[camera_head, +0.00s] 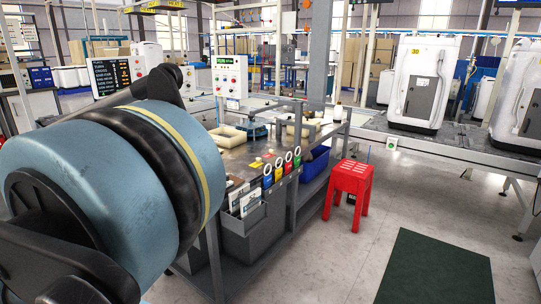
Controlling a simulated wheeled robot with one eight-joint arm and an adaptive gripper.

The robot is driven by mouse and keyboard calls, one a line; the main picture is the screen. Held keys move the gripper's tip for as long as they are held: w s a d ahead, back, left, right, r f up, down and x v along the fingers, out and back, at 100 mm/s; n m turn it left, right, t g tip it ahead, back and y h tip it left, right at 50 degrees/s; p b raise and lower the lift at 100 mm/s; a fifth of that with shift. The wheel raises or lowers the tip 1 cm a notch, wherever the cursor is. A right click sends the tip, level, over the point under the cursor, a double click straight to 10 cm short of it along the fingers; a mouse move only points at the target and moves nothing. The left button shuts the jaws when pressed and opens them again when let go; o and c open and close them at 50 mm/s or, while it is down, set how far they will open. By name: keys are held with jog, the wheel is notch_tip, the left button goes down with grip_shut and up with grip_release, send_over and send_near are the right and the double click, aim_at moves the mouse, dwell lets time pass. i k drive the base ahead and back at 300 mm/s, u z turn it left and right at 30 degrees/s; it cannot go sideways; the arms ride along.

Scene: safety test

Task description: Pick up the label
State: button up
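I cannot tell for sure which thing is the label. Printed white and blue sheets or packets (250,200) stand in a grey bin (250,232) at the near end of the workbench. Several small coloured tags with white rings, among them a blue one (267,181) and a red one (279,173), line the bench's front edge. A tiny yellow piece (256,164) lies on the bench top. My large blue-grey arm link fills the left of the view and hides part of the bench. My gripper is not in view.
The workbench (238,161) carries cream trays (228,136) and a white control box (230,77). A red stool (348,190) stands right of it. A conveyor (455,143) with white appliances (418,82) runs behind. Floor around the dark green mat (436,270) is clear.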

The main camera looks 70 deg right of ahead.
aim_at(272, 154)
jog(key=k, duration=1.6)
jog(key=z, duration=2.6)
jog(key=i, duration=0.85)
